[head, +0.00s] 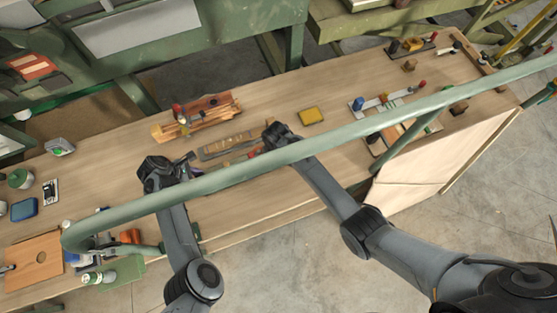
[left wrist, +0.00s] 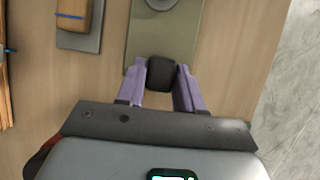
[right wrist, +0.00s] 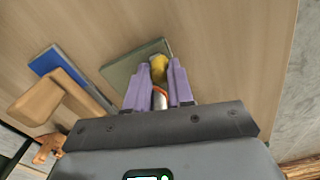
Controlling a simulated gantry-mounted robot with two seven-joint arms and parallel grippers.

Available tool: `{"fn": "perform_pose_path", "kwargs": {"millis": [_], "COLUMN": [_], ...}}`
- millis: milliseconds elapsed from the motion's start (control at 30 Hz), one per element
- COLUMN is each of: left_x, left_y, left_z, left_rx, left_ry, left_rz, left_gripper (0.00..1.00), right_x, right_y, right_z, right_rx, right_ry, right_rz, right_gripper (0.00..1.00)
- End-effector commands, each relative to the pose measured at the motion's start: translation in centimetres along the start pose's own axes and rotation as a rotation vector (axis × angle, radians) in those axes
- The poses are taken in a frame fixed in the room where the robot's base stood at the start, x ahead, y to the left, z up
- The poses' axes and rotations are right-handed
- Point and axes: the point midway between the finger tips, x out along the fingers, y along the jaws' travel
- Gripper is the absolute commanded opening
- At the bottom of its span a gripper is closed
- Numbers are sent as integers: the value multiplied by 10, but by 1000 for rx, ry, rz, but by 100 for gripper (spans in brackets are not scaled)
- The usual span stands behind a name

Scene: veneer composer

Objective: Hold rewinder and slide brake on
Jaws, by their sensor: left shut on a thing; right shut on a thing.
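My left gripper (left wrist: 160,84) is shut on a dark block (left wrist: 161,74) in the left wrist view. The block sits at the near end of an olive-grey plate (left wrist: 163,35). My right gripper (right wrist: 159,88) is shut around a part with a yellow top (right wrist: 158,67) and a red and white end (right wrist: 159,97) in the right wrist view. Behind it lies a green-grey plate (right wrist: 122,72). In the head view, my left gripper (head: 160,168) and right gripper (head: 278,133) are low over the bench, on either side of a grey fixture (head: 212,153). I cannot tell which held part is the rewinder or the brake.
A wooden rack (head: 195,120) stands behind the fixture, and a yellow pad (head: 311,115) lies to its right. A green rail (head: 330,134) crosses in front of the bench in the head view. Bare bench top (head: 105,160) shows left of my left gripper.

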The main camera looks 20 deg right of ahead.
Motion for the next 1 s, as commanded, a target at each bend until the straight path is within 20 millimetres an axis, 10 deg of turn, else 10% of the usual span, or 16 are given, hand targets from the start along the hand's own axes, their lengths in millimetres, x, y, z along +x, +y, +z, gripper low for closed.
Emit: {"fn": "perform_pose_path", "kwargs": {"millis": [600,633,800,1000], "left_x": [1,1,1,0], "left_y": [-1,-1,-1,0], "left_z": [2,2,1,1], "left_rx": [2,2,2,1], "left_ry": [-2,-2,-2,-1], "left_rz": [-3,-3,-3,-2], "left_gripper": [0,0,0,0], "right_x": [0,0,0,0], "right_y": [-2,-2,-2,-2], "right_z": [-10,-10,-9,-9], "right_rx": [-1,-1,-1,0], "right_ry": [2,2,1,1], "right_rz": [1,1,0,0], "right_gripper": [0,25,51,52]}}
